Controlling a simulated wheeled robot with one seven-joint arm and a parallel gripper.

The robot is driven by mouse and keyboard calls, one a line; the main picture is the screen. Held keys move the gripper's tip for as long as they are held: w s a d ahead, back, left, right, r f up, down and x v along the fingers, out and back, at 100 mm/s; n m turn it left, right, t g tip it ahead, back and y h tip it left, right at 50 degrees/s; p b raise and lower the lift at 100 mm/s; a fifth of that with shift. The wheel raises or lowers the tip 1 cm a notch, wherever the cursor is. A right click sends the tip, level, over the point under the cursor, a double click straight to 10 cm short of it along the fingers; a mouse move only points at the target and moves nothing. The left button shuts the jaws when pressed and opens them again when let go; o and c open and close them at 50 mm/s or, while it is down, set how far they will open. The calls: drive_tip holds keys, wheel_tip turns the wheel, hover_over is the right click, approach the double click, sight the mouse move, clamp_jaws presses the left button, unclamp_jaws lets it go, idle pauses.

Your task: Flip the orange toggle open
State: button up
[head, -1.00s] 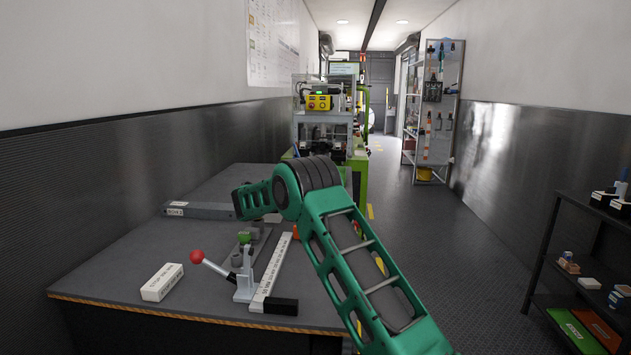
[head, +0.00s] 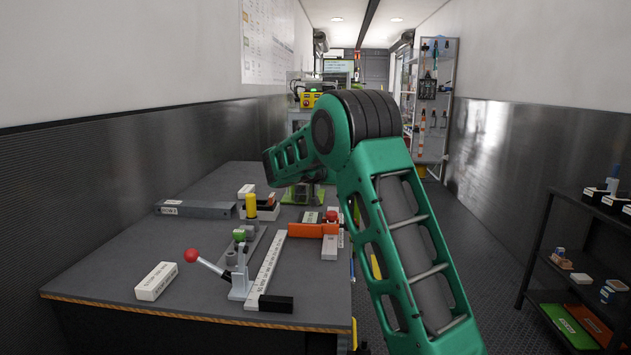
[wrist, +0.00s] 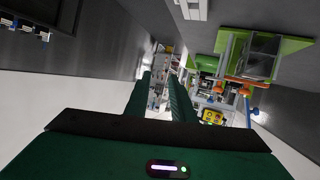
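In the head view an orange bar-shaped piece (head: 308,230) lies on the workbench, right of the white ruler-like strip. I cannot tell whether it is the toggle. In the wrist view small orange parts (wrist: 245,92) show at the green-framed machine, right of my fingers; they are too small to identify. My gripper (wrist: 160,77) shows in the wrist view as two dark green fingers with a gap between them, and nothing is seen held there. In the head view my gripper is hidden behind my green arm.
The workbench (head: 120,268) holds a red-knobbed lever clamp (head: 238,278), a white block (head: 157,281), a yellow cylinder (head: 251,205) and a grey box (head: 195,209). A machine with a yellow control box (head: 309,99) stands behind. A dark shelf (head: 543,245) is at right.

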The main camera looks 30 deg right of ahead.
drive_tip(key=s+a+f+n+g+y, duration=0.1)
drive_tip(key=s+f+g+y, duration=0.15)
drive_tip(key=s, duration=1.15)
drive_tip(key=s+f+n+g+y, duration=0.1)
drive_tip(key=s+f+g+y, duration=0.15)
drive_tip(key=s, duration=1.05)
drive_tip(key=s+a+f+n+y, duration=0.1)
drive_tip(key=s+a+f+y, duration=0.1)
drive_tip(key=s+a, duration=0.3)
drive_tip(key=s+a+f+g+y, duration=0.1)
drive_tip(key=s+a, duration=0.4)
drive_tip(key=s, duration=0.9)
drive_tip(key=s+a+f+n+g+y, duration=0.1)
drive_tip(key=s+a+f+y, duration=0.3)
drive_tip(key=s, duration=0.6)
drive_tip(key=shift+a+f+n, duration=0.25)
drive_tip(key=shift+a+n, duration=0.05)
drive_tip(key=shift+a, duration=0.4)
